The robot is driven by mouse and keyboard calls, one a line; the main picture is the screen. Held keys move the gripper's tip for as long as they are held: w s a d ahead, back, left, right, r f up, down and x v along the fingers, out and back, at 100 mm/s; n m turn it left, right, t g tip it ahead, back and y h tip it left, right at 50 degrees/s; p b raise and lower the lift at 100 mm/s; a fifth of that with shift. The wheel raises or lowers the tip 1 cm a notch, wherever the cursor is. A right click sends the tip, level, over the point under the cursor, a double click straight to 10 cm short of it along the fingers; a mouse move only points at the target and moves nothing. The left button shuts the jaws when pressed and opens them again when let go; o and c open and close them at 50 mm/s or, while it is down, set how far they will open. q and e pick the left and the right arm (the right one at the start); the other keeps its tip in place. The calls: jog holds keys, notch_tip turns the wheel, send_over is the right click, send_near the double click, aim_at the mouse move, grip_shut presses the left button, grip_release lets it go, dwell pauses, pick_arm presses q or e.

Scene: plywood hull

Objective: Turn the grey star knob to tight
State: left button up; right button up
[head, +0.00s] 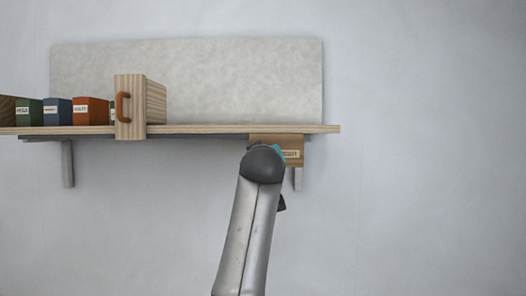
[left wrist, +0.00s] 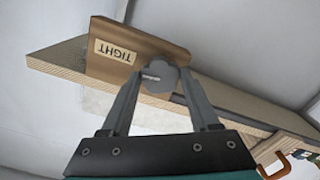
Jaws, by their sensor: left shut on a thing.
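The grey star knob (left wrist: 166,84) sits on the underside block of the shelf in the left wrist view, with a pale pointer line running toward the left of the picture, on the label's side. My left gripper (left wrist: 161,88) is shut on the knob, one finger on each side. The brown wooden block (left wrist: 150,58) carries a label reading TIGHT (left wrist: 115,51), upside down in this view. In the head view the block (head: 293,141) hangs under the shelf's right end; my left arm hides the knob and the fingers. My right gripper is in neither view.
A grey panel (head: 240,80) stands behind. Brackets (head: 67,164) support the shelf. Space right of the shelf is clear.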

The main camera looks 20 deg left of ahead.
pick_arm(q)
jog(key=shift+r+m+p, duration=0.2)
jog(key=shift+m+p, duration=0.15)
jog(key=shift+m, duration=0.45)
jog(key=shift+a, duration=0.1)
jog(key=o, duration=0.9)
jog(key=shift+o, duration=0.4)
jog(key=shift+f, duration=0.1)
